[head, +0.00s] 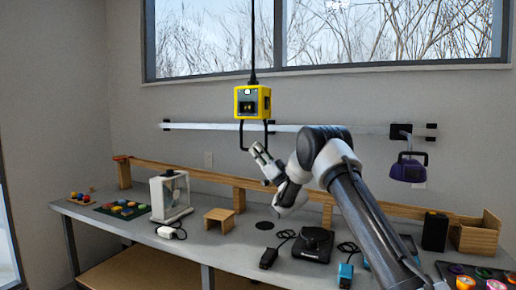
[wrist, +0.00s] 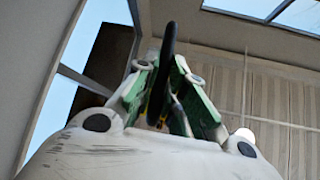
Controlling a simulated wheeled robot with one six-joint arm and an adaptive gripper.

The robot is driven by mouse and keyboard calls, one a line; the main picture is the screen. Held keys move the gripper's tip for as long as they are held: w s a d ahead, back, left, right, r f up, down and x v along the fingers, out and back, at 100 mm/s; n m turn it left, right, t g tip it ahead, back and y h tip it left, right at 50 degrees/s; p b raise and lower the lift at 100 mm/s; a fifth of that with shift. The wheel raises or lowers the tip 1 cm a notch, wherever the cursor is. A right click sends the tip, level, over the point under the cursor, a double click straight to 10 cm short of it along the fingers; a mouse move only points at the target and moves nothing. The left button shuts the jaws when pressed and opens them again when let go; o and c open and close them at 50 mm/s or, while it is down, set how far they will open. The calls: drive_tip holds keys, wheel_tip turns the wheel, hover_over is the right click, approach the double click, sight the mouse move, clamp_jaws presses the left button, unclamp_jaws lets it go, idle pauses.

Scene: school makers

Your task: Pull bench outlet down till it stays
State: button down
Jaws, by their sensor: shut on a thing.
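The bench outlet (head: 252,103) is a yellow box hanging on a black cord from above, in front of the window's lower edge. A black U-shaped handle (head: 242,136) hangs below it. My gripper (head: 259,150) is at the handle's lower bar, just below the box, and is shut on it. In the wrist view, my gripper's green-padded fingers (wrist: 172,95) close on a dark bar of the handle (wrist: 168,50), which runs up between them. The yellow box is mostly hidden in that view; a little yellow shows between the fingers.
A white rail (head: 340,129) runs along the wall behind the outlet, with a purple lamp-like thing (head: 408,168) hanging at right. The bench (head: 215,250) below holds a white-framed device (head: 171,196), a small wooden stand (head: 219,217), a black device (head: 313,243) and colored parts.

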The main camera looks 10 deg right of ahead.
drive_tip(key=shift+f, duration=0.1)
drive_tip(key=c, duration=1.5)
unclamp_jaws()
drive_tip(key=v, duration=1.2)
